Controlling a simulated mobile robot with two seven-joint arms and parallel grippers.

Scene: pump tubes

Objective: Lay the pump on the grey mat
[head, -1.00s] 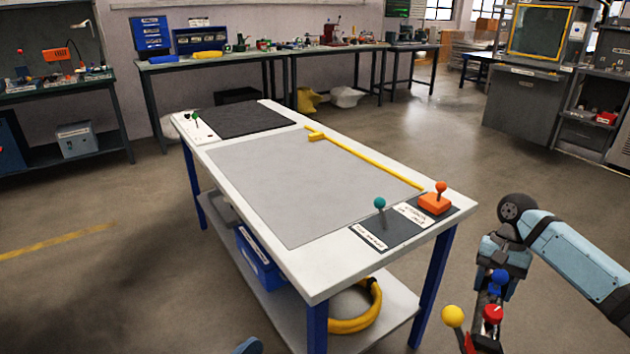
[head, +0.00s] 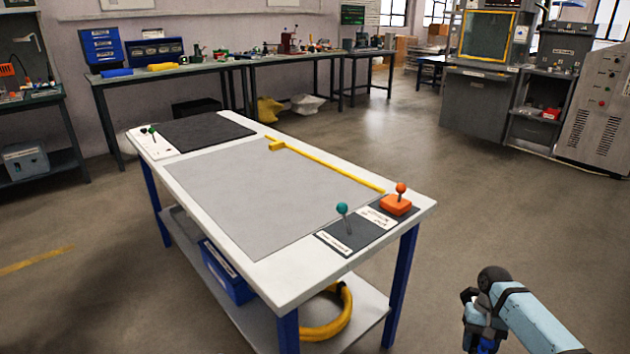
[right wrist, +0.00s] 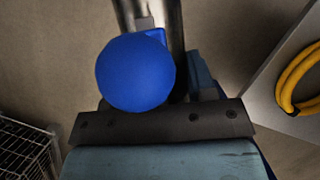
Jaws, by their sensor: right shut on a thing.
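The light grey mat (head: 255,195) lies bare on top of the white table (head: 290,295). My right gripper (head: 481,340) is at the bottom right of the head view, out over the floor, apart from the table. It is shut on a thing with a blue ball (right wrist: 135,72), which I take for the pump. A metal tube (right wrist: 158,14) shows behind the ball in the right wrist view. Most of the held thing is cut off by the head view's lower edge, and the fingertips are hidden. My left gripper is not in view.
A yellow bar (head: 330,167) runs along the mat's far edge. An orange block with a ball (head: 397,203) and a teal knob (head: 342,209) stand at the table's near right end. A black mat (head: 205,131) lies at the far end. A yellow hose (head: 325,328) lies on the lower shelf.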

